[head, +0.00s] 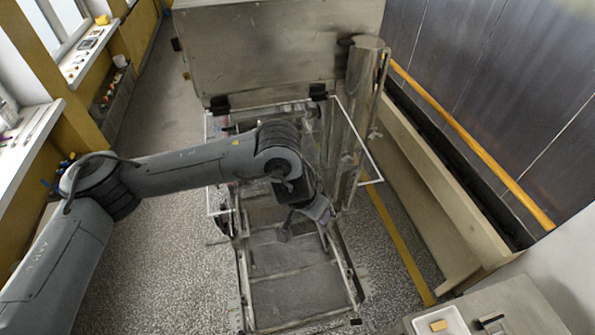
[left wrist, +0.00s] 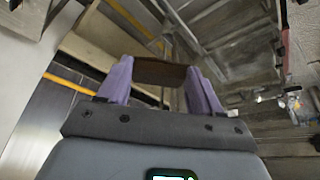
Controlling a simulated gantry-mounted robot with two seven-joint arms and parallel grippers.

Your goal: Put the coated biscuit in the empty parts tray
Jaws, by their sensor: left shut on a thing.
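My left gripper (left wrist: 160,78) is shut on a dark brown flat piece, the coated biscuit (left wrist: 160,71), held between its two purple fingers in the left wrist view. In the head view my left arm reaches over the mesh conveyor (head: 292,295), with the gripper (head: 326,214) above its right side; the biscuit cannot be made out there. A pale tray (head: 458,318) stands at the bottom right of the head view, partly cut off, with a small tan piece (head: 438,325) in it. I cannot tell whether this is the parts tray. My right gripper is not in view.
A large metal machine housing (head: 270,50) stands behind the conveyor, with a clear-sided frame and an upright metal column (head: 360,105) on its right. A grey worktop (head: 525,300) at the bottom right holds the tray and a dark item (head: 493,322). Speckled floor lies on both sides.

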